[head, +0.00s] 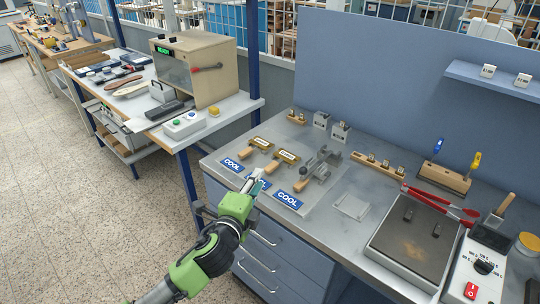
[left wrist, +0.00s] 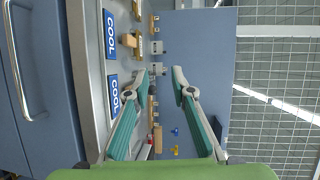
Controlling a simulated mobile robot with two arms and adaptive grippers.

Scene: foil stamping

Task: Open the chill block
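What looks like the chill block is a grey hinged metal clamp (head: 322,165) with a wooden handle (head: 301,185), lying behind a blue COOL label (head: 288,200) at the bench's front left. I cannot tell for sure whether it is open or shut. My left gripper (head: 262,180) is in front of and left of the clamp, apart from it, at the bench's front edge. In the left wrist view its two teal-padded fingers (left wrist: 163,80) are spread with nothing between them; COOL labels (left wrist: 113,95) lie left of them. My right gripper is not in view.
Two brass-framed tools (head: 286,157) with wooden handles lie left of the clamp. Small grey blocks (head: 340,132) stand behind. A dark plate (head: 412,245), red tongs (head: 440,200) and a control box (head: 480,265) are at right. The bench around a small flat tray (head: 351,207) is clear.

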